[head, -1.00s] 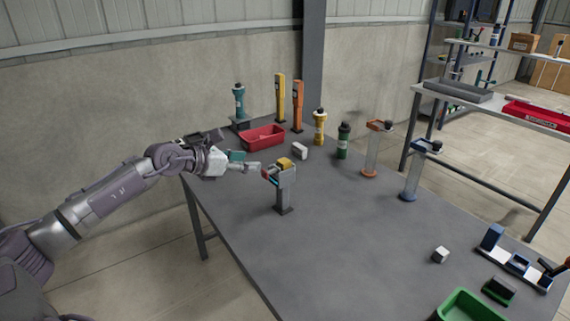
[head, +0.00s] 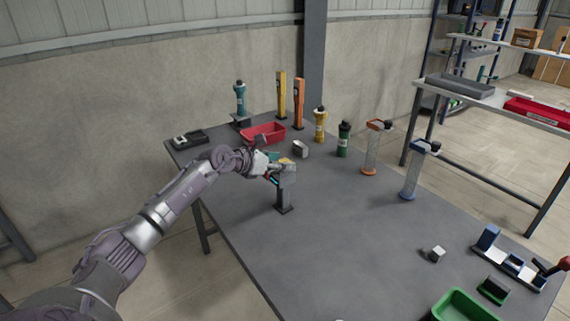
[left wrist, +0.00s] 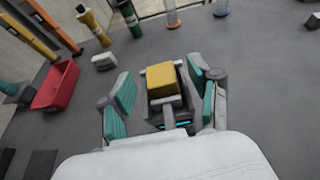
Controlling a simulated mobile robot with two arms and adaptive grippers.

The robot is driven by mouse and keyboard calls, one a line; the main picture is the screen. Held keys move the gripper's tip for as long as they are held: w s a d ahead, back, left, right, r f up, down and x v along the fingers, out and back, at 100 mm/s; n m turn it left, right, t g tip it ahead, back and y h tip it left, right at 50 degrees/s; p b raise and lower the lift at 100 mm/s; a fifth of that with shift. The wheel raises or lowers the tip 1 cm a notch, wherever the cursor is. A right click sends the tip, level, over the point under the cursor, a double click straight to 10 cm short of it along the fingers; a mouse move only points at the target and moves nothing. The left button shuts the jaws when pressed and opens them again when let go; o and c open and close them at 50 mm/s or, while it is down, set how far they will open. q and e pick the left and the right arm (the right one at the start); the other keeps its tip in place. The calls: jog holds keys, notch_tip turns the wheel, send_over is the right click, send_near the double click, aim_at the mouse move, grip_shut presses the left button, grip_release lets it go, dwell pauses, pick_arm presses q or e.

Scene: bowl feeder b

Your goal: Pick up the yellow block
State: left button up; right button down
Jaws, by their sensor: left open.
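The yellow block (left wrist: 162,83) sits on top of a grey stand (head: 284,193) that rises from the table. In the head view only a little of the yellow block (head: 286,161) shows beside my gripper. My left gripper (left wrist: 160,91) is open, with its teal-padded fingers on either side of the block and gaps between them and it. In the head view the left gripper (head: 277,167) is at the top of the stand. My right gripper is not seen.
A red bin (head: 263,134) and a white-grey block (head: 300,149) lie behind the stand. Yellow (head: 320,125) and green (head: 344,139) bottles stand to the right. A green bin (head: 468,304) is at the front right. The table's middle is clear.

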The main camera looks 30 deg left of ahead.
pick_arm(q)
jog(key=shift+c, duration=0.6)
grip_shut()
